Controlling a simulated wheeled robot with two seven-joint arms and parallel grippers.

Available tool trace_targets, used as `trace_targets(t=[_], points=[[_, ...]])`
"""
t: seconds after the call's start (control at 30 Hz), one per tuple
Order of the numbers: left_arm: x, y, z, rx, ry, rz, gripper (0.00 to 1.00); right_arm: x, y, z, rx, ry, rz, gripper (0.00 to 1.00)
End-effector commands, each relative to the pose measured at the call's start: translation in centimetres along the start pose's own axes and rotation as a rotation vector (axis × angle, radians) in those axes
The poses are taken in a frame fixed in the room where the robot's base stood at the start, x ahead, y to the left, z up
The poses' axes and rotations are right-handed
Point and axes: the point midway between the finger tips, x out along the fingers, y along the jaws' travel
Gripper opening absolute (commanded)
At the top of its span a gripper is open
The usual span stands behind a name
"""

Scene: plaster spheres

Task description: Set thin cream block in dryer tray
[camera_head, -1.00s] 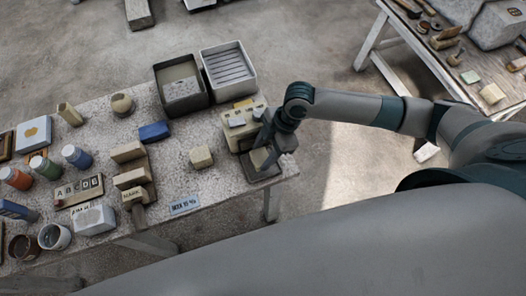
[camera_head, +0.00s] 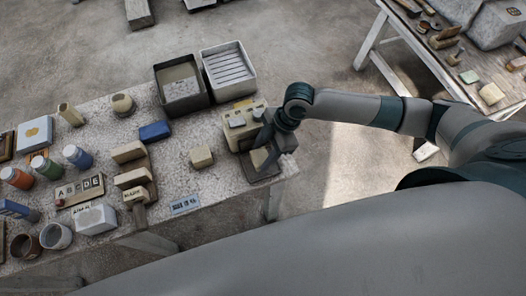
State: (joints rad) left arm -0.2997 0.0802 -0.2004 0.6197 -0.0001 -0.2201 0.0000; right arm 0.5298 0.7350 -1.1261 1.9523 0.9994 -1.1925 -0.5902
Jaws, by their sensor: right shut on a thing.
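My right gripper (camera_head: 268,156) points down over a dark, shallow tray (camera_head: 262,178) at the table's right end. It is shut on a thin cream block (camera_head: 259,157), which is partly hidden by the fingers. The block is over or in the tray; I cannot tell if it touches the bottom. The tray adjoins the front of a cream unit (camera_head: 231,134) with pale knobs on top, which looks like the dryer. My left gripper is out of view.
A white ribbed tray (camera_head: 245,87) and a dark bin (camera_head: 161,79) stand behind the unit. Jars and lettered blocks crowd the left side. Free speckled tabletop lies around the small cream block.

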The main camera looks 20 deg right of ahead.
Motion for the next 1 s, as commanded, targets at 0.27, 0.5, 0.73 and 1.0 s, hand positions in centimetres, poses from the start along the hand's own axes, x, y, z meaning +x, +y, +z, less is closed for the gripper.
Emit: trace_targets(t=[0.27,0.5,0.73,1.0], points=[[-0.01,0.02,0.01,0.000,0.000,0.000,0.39,-0.04,0.03,-0.05,-0.001,0.001,0.001,0.18],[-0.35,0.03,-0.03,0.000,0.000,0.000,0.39,-0.12,0.02,-0.10,0.000,0.001,0.001,0.18],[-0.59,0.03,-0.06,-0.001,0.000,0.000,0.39,-0.06,0.00,-0.09,-0.001,0.001,0.001,0.18],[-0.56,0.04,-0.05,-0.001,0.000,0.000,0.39,-0.03,0.01,-0.06,-0.001,0.001,0.001,0.18]])
